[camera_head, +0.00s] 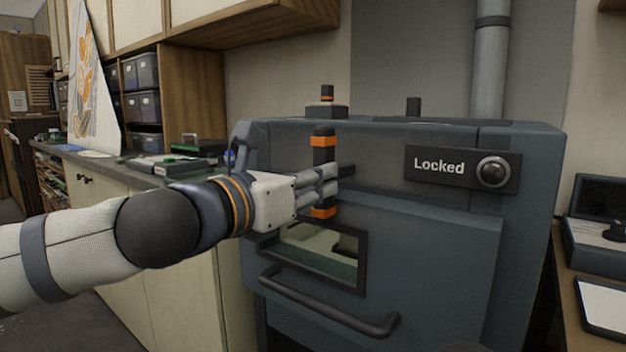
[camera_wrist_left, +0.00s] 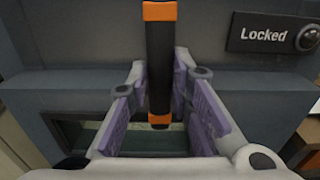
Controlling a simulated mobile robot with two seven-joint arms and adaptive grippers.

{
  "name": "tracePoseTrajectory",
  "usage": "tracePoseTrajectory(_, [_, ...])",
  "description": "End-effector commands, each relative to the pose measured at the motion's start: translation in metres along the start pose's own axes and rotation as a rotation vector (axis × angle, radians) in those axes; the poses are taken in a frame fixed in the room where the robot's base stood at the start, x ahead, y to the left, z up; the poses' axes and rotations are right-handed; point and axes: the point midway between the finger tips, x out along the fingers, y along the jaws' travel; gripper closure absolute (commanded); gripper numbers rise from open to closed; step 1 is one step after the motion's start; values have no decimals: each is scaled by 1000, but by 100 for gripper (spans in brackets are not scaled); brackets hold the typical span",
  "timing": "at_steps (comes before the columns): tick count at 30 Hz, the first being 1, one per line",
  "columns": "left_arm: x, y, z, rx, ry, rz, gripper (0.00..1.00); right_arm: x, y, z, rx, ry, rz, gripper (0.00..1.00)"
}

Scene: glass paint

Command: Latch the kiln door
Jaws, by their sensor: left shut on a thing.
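The grey-blue kiln (camera_head: 420,265) stands in front of me with its door closed against the body. Its latch handle (camera_head: 323,153), black with orange bands, stands upright near the top of the door. It also shows upright in the left wrist view (camera_wrist_left: 161,65). My left gripper (camera_head: 322,185) is shut on the latch handle, with purple-padded fingers on both sides of it. A "Locked" plate (camera_head: 436,166) on the kiln front carries a round lamp (camera_head: 494,172) that looks grey and unlit. My right gripper is out of view.
A black pull bar (camera_head: 330,310) runs across the lower door below a small window (camera_head: 318,252). A counter with tool boxes (camera_head: 170,165) is at the left. A laptop-like device (camera_head: 598,230) sits on a desk at the right.

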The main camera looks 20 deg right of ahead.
Motion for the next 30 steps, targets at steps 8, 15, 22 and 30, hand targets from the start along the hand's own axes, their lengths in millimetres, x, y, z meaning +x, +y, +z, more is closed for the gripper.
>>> tracePoseTrajectory(8, [0,0,0,-7,1,0,76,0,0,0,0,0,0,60])
tracePoseTrajectory(15, [0,0,0,-5,1,0,60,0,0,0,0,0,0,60])
tracePoseTrajectory(22, [-14,1,0,-3,0,0,60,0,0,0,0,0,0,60])
tracePoseTrajectory(30, [-86,1,0,-4,0,1,60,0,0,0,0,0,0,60])
